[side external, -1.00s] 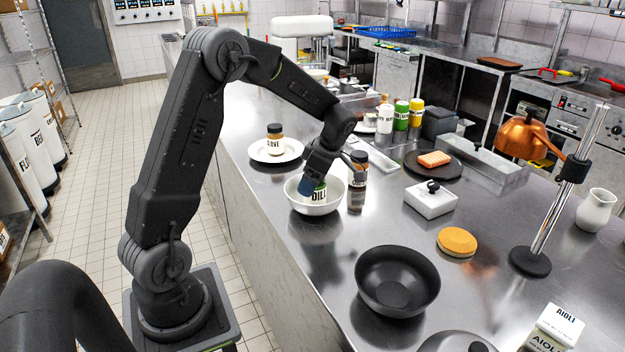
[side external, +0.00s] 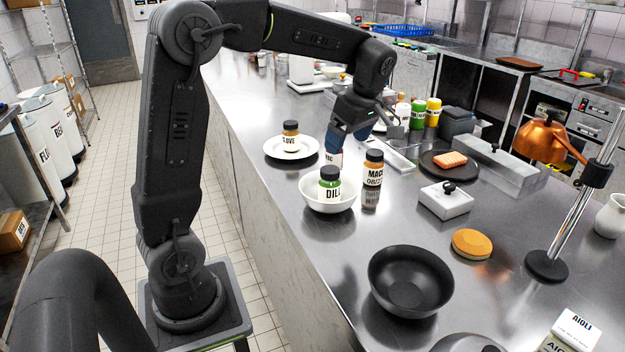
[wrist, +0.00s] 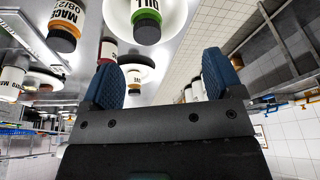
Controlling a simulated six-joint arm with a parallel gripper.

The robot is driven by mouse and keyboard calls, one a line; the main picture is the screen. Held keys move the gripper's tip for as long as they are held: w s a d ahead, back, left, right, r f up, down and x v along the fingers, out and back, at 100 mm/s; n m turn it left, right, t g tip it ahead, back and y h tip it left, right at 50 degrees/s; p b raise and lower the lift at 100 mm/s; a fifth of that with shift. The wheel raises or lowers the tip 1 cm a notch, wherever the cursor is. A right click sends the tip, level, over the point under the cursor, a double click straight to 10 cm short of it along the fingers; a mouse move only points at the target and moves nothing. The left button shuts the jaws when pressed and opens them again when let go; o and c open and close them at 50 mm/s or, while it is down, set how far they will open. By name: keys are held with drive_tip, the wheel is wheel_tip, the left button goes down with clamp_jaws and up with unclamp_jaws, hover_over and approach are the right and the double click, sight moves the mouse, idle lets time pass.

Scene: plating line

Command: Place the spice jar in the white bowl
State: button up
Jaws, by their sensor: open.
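The spice jar labelled DILL (side external: 330,187), with a dark cap and green band, stands inside the white bowl (side external: 327,207). The jar's label (wrist: 144,5) and part of the bowl (wrist: 177,18) also show at the top of the wrist view. My gripper (side external: 343,146) is above and behind the bowl, apart from the jar. In the wrist view its two blue fingers (wrist: 163,75) are spread with nothing held between them.
A MACE jar (side external: 373,168) stands close to the bowl's right. A CLOVE jar (side external: 290,137) sits on a white plate (side external: 273,153) behind left. A partly hidden white-labelled jar (side external: 333,159) is under my gripper. A black bowl (side external: 410,282) and a sponge-like orange disc (side external: 472,243) are in front.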

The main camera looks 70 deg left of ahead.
drive_tip(key=s+d+m+t+h, duration=0.3)
drive_tip(key=s+d+m+t, duration=0.4)
drive_tip(key=s+d+m, duration=0.8)
drive_tip(key=s+m, duration=0.2)
drive_tip(key=m, duration=0.5)
drive_tip(key=shift+s+f, duration=0.15)
drive_tip(key=shift+s, duration=0.05)
